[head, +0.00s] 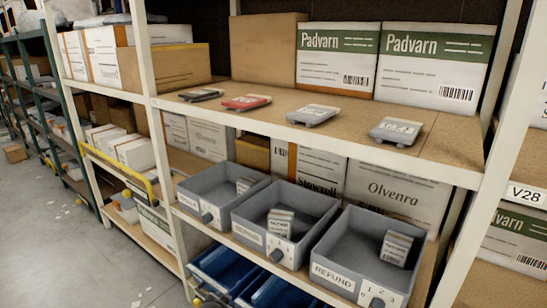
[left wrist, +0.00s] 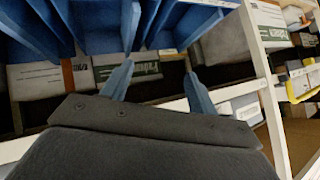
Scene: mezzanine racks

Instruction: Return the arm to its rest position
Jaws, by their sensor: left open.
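My left gripper (left wrist: 158,76) shows only in the left wrist view. Its two blue fingers stand apart, and nothing is between them. Beyond the fingertips are blue bins (left wrist: 95,38) at the top and labelled boxes (left wrist: 130,70) on a shelf. The view is tilted, and I cannot tell how near the fingers are to the shelf. Neither gripper nor arm shows in the head view.
In the head view, a rack holds several small devices on its upper shelf (head: 272,118). Below are grey bins, one of them labelled REFUND (head: 325,245), each with a small carton inside. Blue bins (head: 225,270) sit lower. Clear floor (head: 70,250) lies at left, with paper scraps.

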